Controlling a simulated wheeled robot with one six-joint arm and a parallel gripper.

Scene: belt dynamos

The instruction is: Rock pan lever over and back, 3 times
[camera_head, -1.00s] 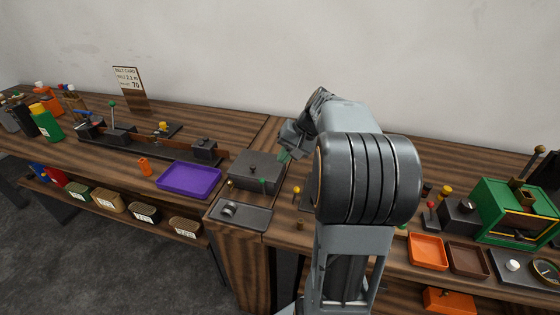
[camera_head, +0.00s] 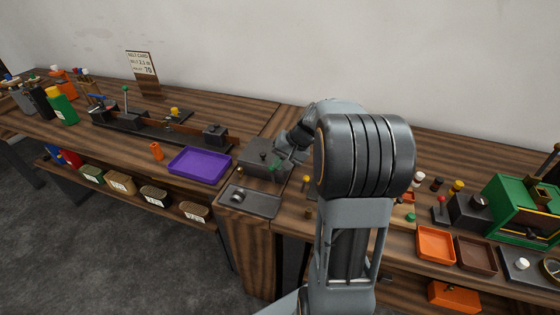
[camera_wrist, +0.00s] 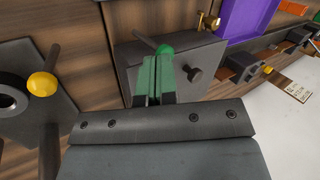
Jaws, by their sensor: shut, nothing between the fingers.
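My gripper (camera_wrist: 157,72), with green fingers, is shut and empty over a dark grey box. In the wrist view its tips are at a green ball knob (camera_wrist: 164,50) on a thin dark rod, which I take as the pan lever. The tips partly cover the ball, and I cannot tell whether they touch it. The rod slants to the upper left over the box lid (camera_wrist: 130,60). In the head view my gripper (camera_head: 282,162) is at the right side of the box (camera_head: 256,170), and the lever is hard to make out there.
A yellow-knobbed lever (camera_wrist: 42,84) stands left in the wrist view. A purple tray (camera_head: 200,164) and a dark low tray (camera_head: 250,202) flank the box. Wall behind.

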